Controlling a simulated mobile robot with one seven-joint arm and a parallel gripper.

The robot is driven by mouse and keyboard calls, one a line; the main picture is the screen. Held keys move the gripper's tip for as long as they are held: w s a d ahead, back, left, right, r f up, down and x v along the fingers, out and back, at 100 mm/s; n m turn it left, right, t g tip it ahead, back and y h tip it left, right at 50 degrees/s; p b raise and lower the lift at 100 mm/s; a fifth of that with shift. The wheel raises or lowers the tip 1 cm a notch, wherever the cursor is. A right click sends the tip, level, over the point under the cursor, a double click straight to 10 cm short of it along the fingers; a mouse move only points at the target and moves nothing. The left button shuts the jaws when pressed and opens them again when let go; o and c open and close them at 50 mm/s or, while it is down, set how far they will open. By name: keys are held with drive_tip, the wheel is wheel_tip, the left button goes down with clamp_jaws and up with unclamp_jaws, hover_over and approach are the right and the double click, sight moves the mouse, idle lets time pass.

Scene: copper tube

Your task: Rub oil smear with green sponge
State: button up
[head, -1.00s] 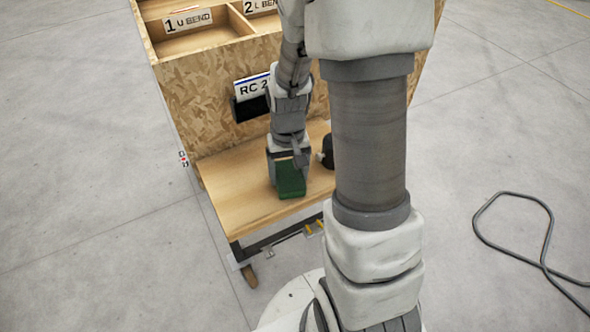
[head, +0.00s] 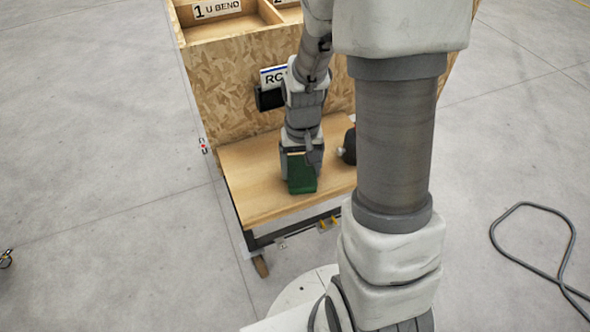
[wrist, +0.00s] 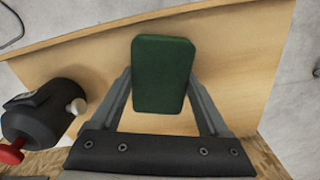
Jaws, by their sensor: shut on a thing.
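The green sponge (head: 302,178) is between the fingers of my gripper (head: 301,160), low over the wooden shelf (head: 246,188). In the wrist view the sponge (wrist: 163,75) fills the space between the two fingertips of my gripper (wrist: 162,85), and the gripper is shut on it. I cannot tell whether the sponge touches the shelf. No oil smear can be made out in either view; it may be hidden under the sponge or gripper.
A black device with a red knob (wrist: 32,122) stands on the shelf beside the gripper. The particle-board bin unit (head: 230,90) rises behind, with a black holder (head: 268,98). The shelf's left part is clear. A cable (head: 545,208) lies on the floor at right.

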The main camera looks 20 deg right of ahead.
sight(323, 170)
drive_tip(key=shift+d+f, duration=0.1)
drive_tip(key=shift+d, duration=2.9)
drive_tip(key=shift+w+a+r+p, duration=0.1)
drive_tip(key=shift+r+p, duration=2.1)
drive_tip(key=shift+r, duration=0.9)
wheel_tip(323, 170, up, 3)
drive_tip(key=shift+p, duration=1.1)
